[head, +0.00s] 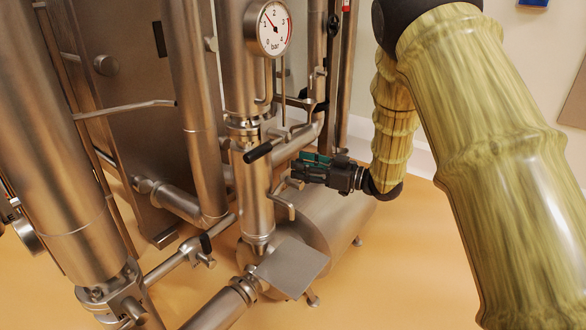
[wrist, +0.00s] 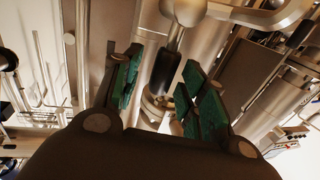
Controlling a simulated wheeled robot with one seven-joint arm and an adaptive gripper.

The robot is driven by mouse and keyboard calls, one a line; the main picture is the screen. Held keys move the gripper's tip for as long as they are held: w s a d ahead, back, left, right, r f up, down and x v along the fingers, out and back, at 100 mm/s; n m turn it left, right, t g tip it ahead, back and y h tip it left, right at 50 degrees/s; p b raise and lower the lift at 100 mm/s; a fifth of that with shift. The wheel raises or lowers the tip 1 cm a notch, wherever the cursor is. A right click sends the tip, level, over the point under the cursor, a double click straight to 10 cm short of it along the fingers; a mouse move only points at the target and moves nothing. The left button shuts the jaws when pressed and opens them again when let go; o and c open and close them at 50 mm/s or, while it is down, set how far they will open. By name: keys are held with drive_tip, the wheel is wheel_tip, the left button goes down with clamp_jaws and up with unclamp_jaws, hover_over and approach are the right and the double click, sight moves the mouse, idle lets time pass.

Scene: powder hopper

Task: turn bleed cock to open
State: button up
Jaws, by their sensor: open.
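My gripper (head: 312,170) comes in from the right beside the vertical steel pipe, its green-padded fingers pointing left. In the wrist view my gripper (wrist: 158,72) is open, with one finger on each side of a black grip (wrist: 166,72). The grip hangs from a rounded steel fitting (wrist: 185,12) and appears between or beyond the fingers; I cannot tell whether they touch it. In the head view a black-gripped lever (head: 258,151) sticks out from the pipe, left of the fingers. It may be the bleed cock's handle, but no label shows.
A round pressure gauge (head: 274,28) is above on the pipe (head: 251,190). A bent steel handle (head: 284,206) projects just below the fingers. A horizontal steel tank (head: 335,222) lies beneath my gripper. Pipes crowd the left; open floor (head: 400,285) shows at lower right.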

drive_tip(key=shift+w+a, duration=0.3)
drive_tip(key=shift+a, duration=0.35)
drive_tip(key=shift+c, duration=0.3)
